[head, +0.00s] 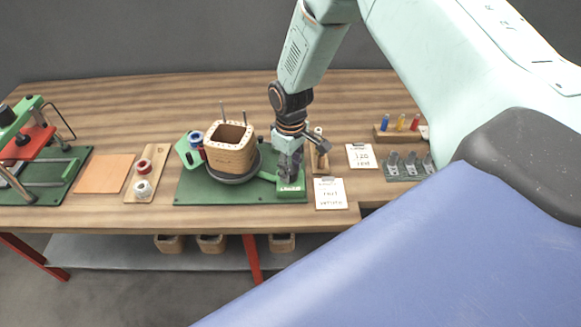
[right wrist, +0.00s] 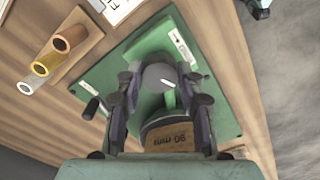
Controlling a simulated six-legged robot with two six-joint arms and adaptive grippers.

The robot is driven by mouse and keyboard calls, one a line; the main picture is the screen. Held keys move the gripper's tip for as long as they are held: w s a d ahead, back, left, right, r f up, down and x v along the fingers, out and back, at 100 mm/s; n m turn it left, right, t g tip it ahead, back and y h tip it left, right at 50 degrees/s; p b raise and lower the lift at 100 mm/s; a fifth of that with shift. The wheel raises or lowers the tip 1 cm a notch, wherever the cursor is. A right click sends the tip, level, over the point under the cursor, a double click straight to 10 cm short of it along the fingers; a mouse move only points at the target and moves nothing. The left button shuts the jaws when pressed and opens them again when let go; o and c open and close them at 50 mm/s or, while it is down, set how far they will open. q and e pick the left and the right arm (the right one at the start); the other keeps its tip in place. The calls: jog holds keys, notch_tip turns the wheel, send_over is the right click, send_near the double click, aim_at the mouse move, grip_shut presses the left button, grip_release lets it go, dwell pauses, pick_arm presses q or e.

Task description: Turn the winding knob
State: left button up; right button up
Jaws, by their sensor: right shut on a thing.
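The winding knob (right wrist: 160,78) is a grey round knob with a white mark, on the green winder base (right wrist: 150,45). In the right wrist view it sits between the fingers of my right gripper (right wrist: 159,88), which is shut on it. In the head view my right gripper (head: 290,166) points down at the front right of the winder base (head: 190,196) and hides the knob. A square wooden coil former (head: 230,158) stands on a dark round plate (head: 240,178) left of the gripper. In the right wrist view, the former (right wrist: 170,138) is marked "90 mm". My left gripper is not in view.
A blue spool (head: 195,138) stands on the winder's left side. Paper cards (head: 329,193) lie to the right. A board with two spools (head: 145,172), an orange sheet (head: 104,173) and a red-green press (head: 30,145) stand left.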

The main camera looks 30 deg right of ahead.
aim_at(291, 170)
dwell(0.4)
jog(key=o, duration=1.2)
jog(key=shift+c, duration=0.2)
notch_tip(291, 170, up, 12)
